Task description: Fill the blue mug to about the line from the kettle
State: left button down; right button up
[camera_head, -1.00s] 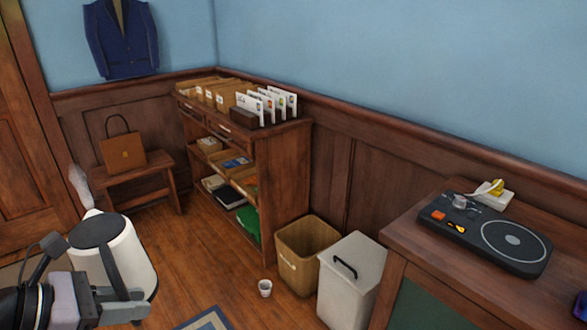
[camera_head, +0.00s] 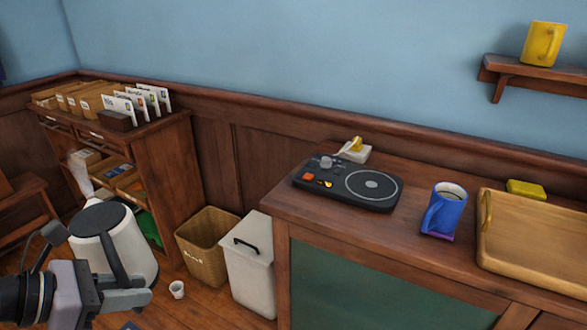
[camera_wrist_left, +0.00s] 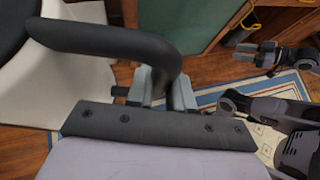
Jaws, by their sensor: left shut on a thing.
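The blue mug (camera_head: 446,212) stands upright on a small purple coaster (camera_head: 437,236) on the wooden counter at the right of the head view. A dark shade shows inside it, but I cannot tell its fill level or see a line. The white kettle (camera_head: 135,258) with its black lid is at the lower left, far from the mug and off the counter. My left gripper (camera_head: 124,292) is shut on the kettle's black handle (camera_wrist_left: 110,38), which also shows in the left wrist view. My right gripper (camera_wrist_left: 258,52) is seen small in that view, its jaw gap unclear.
A yellow mug (camera_head: 543,44) stands on a wall shelf (camera_head: 535,73).

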aim_at(448, 201)
jog(key=k+z, duration=0.1)
jog(key=z, duration=0.4)
jog(key=l+z, duration=0.1)
jog(key=z, duration=0.4)
jog(key=k+l+z, duration=0.1)
jog(key=z, duration=0.4)
